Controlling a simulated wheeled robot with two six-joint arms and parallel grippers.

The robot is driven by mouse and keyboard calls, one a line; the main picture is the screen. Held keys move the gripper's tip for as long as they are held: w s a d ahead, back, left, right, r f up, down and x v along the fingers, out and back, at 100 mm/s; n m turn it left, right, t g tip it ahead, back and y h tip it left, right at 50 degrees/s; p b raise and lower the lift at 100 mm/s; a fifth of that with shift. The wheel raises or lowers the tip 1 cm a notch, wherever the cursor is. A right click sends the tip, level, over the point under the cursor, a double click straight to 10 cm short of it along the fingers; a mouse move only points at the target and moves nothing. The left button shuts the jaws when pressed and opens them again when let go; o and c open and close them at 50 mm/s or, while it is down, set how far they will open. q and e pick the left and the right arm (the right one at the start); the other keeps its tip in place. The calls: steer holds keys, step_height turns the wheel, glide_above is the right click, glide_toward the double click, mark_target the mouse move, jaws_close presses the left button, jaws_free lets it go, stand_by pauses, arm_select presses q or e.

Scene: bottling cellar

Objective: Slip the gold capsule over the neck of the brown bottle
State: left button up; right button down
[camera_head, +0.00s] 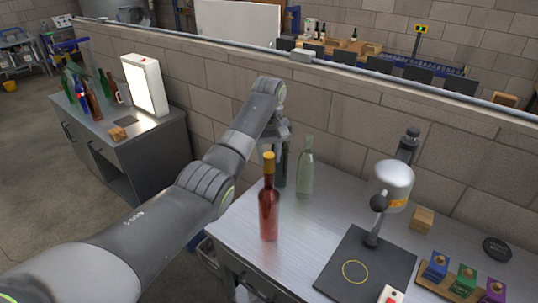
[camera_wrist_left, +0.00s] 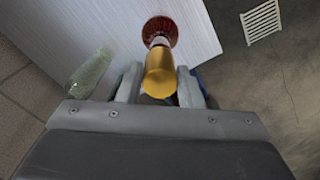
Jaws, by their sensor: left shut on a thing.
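The brown bottle (camera_head: 269,212), reddish in this light, stands upright at the left part of the metal worktop. In the wrist view its body (camera_wrist_left: 160,27) shows beyond the capsule. The gold capsule (camera_head: 269,164) is in line with the bottle neck, and its lower end appears to meet the neck; how far it covers the neck I cannot tell. My left gripper (camera_wrist_left: 160,82) is shut on the gold capsule, fingers on either side of it. In the head view the gripper is behind the capsule, its tips partly hidden. My right gripper is not in view.
A clear green bottle (camera_head: 305,172) stands close behind, right of the brown bottle. A dark pad (camera_head: 366,268) with a yellow ring and a lamp-like silver device (camera_head: 391,185) are to the right. A wooden block (camera_head: 422,220) and a tray of coloured boxes (camera_head: 437,287) lie further right.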

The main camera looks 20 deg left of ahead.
mark_target(269, 168)
arm_select(q)
steer(key=shift+f, duration=0.3)
steer(key=shift+f, duration=0.1)
steer(key=shift+f, duration=0.2)
steer(key=shift+s+f, duration=0.1)
steer(key=shift+f, duration=0.05)
stand_by(0.3)
steer(key=shift+f, duration=0.45)
steer(key=shift+f, duration=0.2)
steer(key=shift+f, duration=0.35)
steer(key=shift+f, duration=0.6)
stand_by(0.4)
